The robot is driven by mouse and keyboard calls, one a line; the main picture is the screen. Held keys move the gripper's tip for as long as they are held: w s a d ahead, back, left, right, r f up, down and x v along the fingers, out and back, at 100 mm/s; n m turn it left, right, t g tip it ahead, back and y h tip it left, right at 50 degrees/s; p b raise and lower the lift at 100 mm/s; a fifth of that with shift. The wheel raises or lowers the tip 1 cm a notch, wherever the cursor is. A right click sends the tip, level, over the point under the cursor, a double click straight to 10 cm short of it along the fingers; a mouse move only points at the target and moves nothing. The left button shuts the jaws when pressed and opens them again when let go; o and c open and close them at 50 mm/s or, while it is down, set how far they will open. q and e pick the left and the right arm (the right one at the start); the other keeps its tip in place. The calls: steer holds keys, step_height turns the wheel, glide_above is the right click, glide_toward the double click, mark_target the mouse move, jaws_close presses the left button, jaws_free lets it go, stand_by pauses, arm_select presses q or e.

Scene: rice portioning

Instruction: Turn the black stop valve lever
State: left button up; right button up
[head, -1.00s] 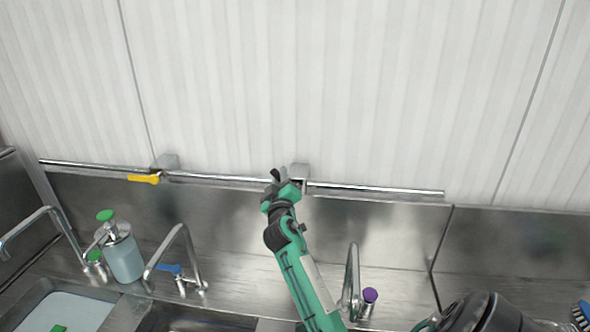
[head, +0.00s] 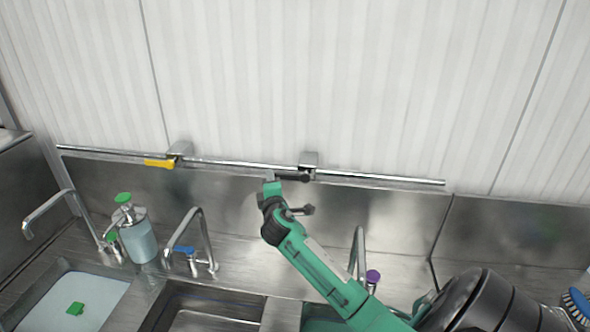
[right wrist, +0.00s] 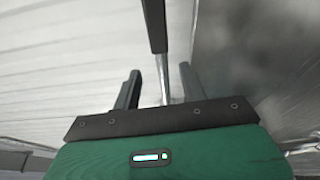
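The black stop valve lever (head: 292,177) lies roughly along the horizontal wall pipe in the head view, below its grey valve block (head: 309,160). My right gripper (head: 274,178) is at the lever's left end in the head view. In the right wrist view my right gripper (right wrist: 159,86) is open, with its two dark fingers apart. The black lever (right wrist: 154,25) shows ahead of the gap between the fingers, and I see no finger pressed on it. My left gripper is not in view.
The pipe (head: 235,165) runs along the wall above a steel backsplash. A yellow lever (head: 159,163) sits on it at left. Below are sinks, a soap bottle (head: 138,238), a middle tap (head: 203,235) and a tap with a purple knob (head: 373,277).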

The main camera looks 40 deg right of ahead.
steer(key=o, duration=0.3)
steer(key=shift+d+r+h, duration=0.4)
steer(key=shift+d+r, duration=0.6)
steer(key=shift+r, duration=0.05)
steer(key=o, duration=0.7)
steer(key=shift+c, duration=0.2)
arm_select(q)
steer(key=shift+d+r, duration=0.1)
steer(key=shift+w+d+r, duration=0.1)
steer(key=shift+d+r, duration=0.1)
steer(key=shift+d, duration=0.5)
arm_select(e)
steer(key=s+f, duration=0.2)
steer(key=s, duration=0.5)
steer(key=shift+s+a+f, duration=0.15)
steer(key=shift+a+f, duration=0.05)
steer(key=shift+a, duration=0.05)
